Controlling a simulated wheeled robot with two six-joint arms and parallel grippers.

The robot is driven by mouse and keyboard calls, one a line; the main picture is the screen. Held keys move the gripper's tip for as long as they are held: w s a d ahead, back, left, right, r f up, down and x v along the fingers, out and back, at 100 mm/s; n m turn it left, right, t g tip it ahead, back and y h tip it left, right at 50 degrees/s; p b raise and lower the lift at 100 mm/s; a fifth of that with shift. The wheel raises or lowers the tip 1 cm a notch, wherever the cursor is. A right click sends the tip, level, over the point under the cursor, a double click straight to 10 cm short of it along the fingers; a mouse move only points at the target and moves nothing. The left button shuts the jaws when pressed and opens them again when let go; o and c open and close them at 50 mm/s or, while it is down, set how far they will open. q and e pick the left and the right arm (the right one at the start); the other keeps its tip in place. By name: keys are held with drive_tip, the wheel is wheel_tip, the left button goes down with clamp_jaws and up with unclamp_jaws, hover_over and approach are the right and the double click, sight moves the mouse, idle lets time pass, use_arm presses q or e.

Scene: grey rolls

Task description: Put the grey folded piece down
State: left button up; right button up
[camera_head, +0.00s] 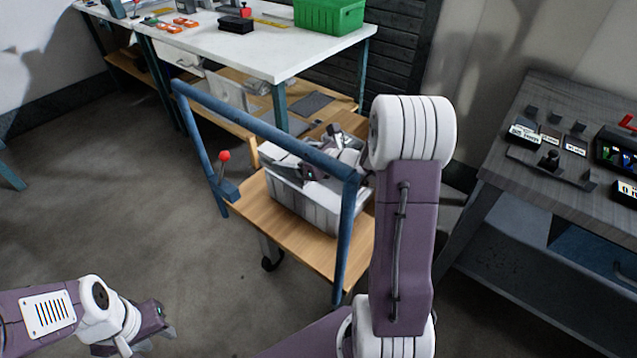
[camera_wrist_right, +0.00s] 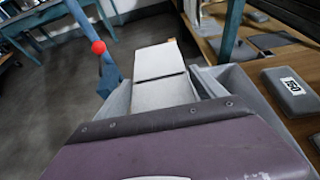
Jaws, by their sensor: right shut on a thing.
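The grey folded piece (camera_wrist_right: 160,62) shows in the right wrist view as two pale flat panels with a crease between them. It is in front of my right gripper, at the opening of a grey bin (camera_wrist_right: 240,85). In the head view my right gripper (camera_head: 318,168) reaches down at this bin (camera_head: 300,203) on the cart, and is shut on the piece. Its fingertips are mostly hidden, and I cannot tell whether the piece touches the bin. My left gripper (camera_head: 162,332) hangs low at the left, away from the cart; its jaw opening is unclear.
The cart has a blue frame (camera_head: 265,128), a wooden shelf (camera_head: 248,190) and a red-knobbed lever (camera_head: 224,157). A labelled grey piece (camera_wrist_right: 290,92) lies on wood right of the bin. A white table (camera_head: 240,50) stands behind; a grey desk (camera_head: 540,95) stands right. Floor left is clear.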

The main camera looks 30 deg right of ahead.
drive_tip(key=w+d+f+b, duration=0.1)
drive_tip(key=d+f+b, duration=0.2)
drive_tip(key=d+f, duration=0.4)
drive_tip(key=shift+d+f, duration=0.35)
drive_tip(key=shift+f, duration=0.55)
drive_tip(key=shift+f+b, duration=0.6)
drive_tip(key=shift+b, duration=0.1)
